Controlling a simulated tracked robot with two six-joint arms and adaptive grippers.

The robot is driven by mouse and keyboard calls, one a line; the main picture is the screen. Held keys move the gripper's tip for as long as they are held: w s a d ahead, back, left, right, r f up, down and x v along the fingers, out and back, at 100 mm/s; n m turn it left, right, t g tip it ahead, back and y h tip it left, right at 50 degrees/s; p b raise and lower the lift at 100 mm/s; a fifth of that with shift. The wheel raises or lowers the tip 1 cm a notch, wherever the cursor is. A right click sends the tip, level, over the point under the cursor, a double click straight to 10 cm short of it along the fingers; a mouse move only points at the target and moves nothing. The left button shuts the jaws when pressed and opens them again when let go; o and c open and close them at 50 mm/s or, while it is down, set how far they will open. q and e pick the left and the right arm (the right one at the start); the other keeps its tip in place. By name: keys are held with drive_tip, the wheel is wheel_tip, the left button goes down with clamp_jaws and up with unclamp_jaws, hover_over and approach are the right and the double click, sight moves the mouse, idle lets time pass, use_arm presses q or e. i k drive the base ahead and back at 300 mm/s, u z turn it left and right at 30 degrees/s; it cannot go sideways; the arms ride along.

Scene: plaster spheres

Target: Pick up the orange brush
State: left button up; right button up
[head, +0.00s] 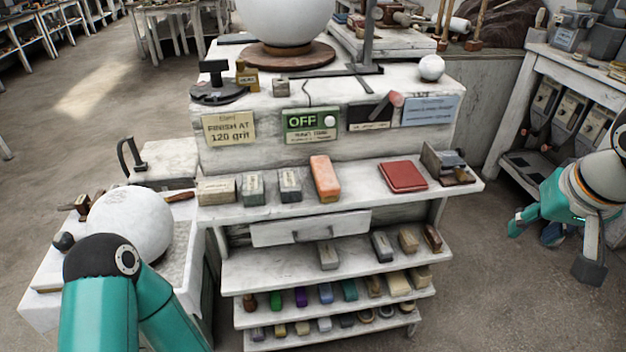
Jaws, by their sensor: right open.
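An orange oblong block (324,179), which looks like the orange brush, lies on the upper white shelf (455,182) near its middle. Its long side points away from me, and I cannot make out bristles on it. My right gripper (552,246) is at the far right, in front of the side bench. Its fingers are spread and empty, well to the right of the orange block. Of my left arm only teal links show at the lower left; its gripper is out of view.
Several grey blocks (290,185) stand left of the orange block; a red pad (403,176) lies to its right. Lower shelves hold small coloured blocks. A white sphere (130,222) rests on the left side table. Floor is clear between the shelf and my right gripper.

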sight(327, 188)
drive_tip(key=u, duration=0.6)
drive_tip(key=i, duration=0.55)
drive_tip(key=u, duration=0.35)
